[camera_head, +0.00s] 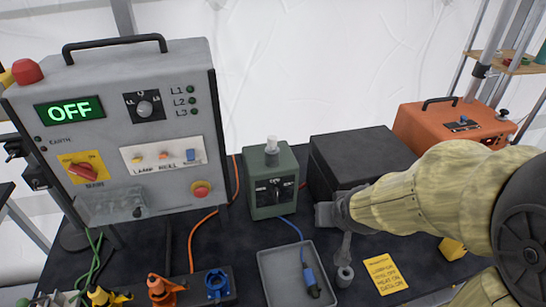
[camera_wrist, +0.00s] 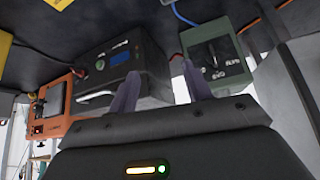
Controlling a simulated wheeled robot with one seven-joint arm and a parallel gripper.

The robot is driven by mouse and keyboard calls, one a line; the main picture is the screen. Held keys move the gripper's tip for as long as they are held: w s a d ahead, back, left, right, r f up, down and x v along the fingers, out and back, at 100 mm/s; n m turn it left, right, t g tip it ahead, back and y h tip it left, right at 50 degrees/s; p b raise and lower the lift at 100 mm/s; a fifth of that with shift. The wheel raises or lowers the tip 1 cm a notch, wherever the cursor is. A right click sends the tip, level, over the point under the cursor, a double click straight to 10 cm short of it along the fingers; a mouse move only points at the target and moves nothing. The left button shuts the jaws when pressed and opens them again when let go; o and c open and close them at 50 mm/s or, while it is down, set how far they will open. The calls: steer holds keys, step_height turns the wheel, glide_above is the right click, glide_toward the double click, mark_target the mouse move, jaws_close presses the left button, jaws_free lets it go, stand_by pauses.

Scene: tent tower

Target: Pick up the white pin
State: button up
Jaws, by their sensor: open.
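A short white upright piece (camera_head: 271,142), which looks like the white pin, stands in a grey collar on top of the green box (camera_head: 275,200). My gripper (camera_head: 345,250) is in front of the black box, to the right of the green box and lower than the pin. In the wrist view my gripper (camera_wrist: 160,88) shows two fingers spread apart with nothing between them. The green box (camera_wrist: 217,62) shows at the right of that view. I cannot make out the pin there.
A grey control panel (camera_head: 115,185) reading OFF stands at the left. A black box (camera_head: 362,150) and an orange case (camera_head: 425,125) stand behind my arm. A grey tray (camera_head: 268,290) with a blue plug (camera_head: 312,282) and a small grey cylinder (camera_head: 344,275) are in front.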

steer(key=w+a+r+n+t+y+b, duration=0.2)
steer(key=w+a+r+t+y+b, duration=0.2)
steer(key=a+t+b, duration=0.6)
step_height(320, 180, up, 2)
steer(key=shift+w+a+y+b, duration=0.2)
steer(key=shift+w+y+b, duration=0.15)
steer(key=shift+w, duration=0.4)
steer(key=shift+w, duration=0.1)
steer(key=p, duration=1.4)
glide_toward(274, 143)
steer(key=w, duration=0.3)
steer(key=x, duration=0.2)
steer(key=a+p+x, duration=0.1)
steer(key=x, duration=0.2)
steer(key=shift+s+f, duration=0.1)
